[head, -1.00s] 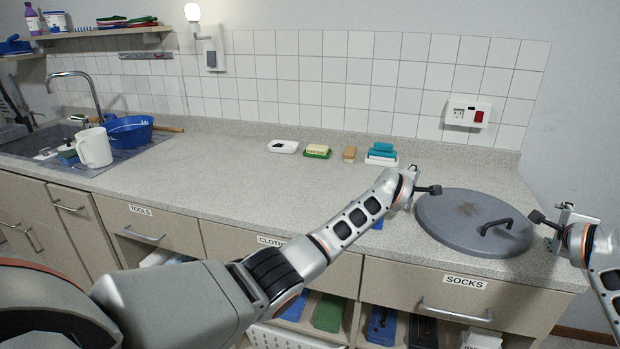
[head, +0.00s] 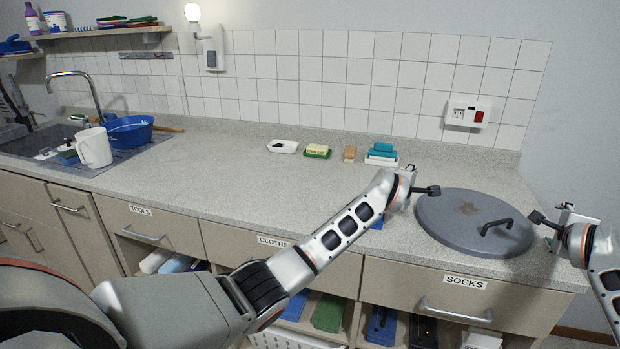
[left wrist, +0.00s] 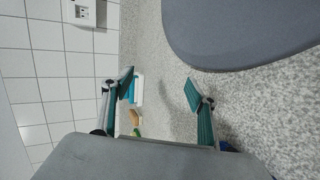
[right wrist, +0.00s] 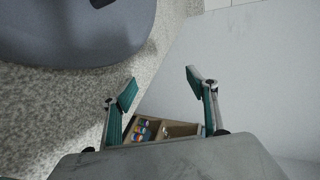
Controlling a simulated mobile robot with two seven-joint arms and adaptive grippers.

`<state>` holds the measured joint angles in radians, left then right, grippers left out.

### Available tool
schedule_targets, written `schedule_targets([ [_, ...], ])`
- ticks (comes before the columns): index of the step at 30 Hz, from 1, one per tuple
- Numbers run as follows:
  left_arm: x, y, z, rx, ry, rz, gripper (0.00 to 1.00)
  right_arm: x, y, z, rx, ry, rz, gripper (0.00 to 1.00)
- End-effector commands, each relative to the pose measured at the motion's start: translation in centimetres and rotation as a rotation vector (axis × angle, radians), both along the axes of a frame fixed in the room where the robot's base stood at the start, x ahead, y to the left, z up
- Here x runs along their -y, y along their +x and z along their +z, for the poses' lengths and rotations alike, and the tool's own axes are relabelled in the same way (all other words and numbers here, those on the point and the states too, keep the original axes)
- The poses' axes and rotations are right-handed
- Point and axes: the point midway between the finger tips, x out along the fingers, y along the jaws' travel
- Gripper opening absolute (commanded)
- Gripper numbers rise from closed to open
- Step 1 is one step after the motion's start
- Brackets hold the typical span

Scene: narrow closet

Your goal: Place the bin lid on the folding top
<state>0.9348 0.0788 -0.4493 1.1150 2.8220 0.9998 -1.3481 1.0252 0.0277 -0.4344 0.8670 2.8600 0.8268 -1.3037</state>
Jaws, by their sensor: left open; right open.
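The grey round bin lid (head: 460,212) lies flat on the right part of the speckled countertop (head: 240,165), with its black handle (head: 497,228) on top. My left gripper (head: 424,188) is open and empty just left of the lid's rim; it also shows in the left wrist view (left wrist: 160,88), with the lid (left wrist: 235,30) beyond its fingers. My right gripper (head: 551,218) is open and empty just right of the lid; in the right wrist view (right wrist: 160,92) the lid (right wrist: 75,35) is at the upper left. I cannot tell which surface is the folding top.
Soap dishes and a brush (head: 349,154) stand along the back of the counter. A white jug (head: 93,148) and a blue bowl (head: 129,130) are by the sink at left. A socket panel (head: 467,115) is on the tiled wall. The middle counter is clear.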

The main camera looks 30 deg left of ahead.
Motion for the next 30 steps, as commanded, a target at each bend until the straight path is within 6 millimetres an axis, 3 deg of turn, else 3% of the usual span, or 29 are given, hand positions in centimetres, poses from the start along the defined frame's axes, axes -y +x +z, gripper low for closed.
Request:
schedule_targets([
  [12,0.0,-3.5,1.6,0.001,0.001,0.000,0.58,0.0,0.0,-0.1,-0.002,0.000,-0.001,0.58],
  [22,0.0,-4.1,1.9,0.000,0.001,0.000,0.58,0.0,-0.5,0.2,0.000,0.000,-0.001,0.58],
  [30,0.0,-4.1,1.9,0.001,0.001,0.000,0.58,0.0,-2.5,1.0,0.000,0.000,0.000,0.58],
])
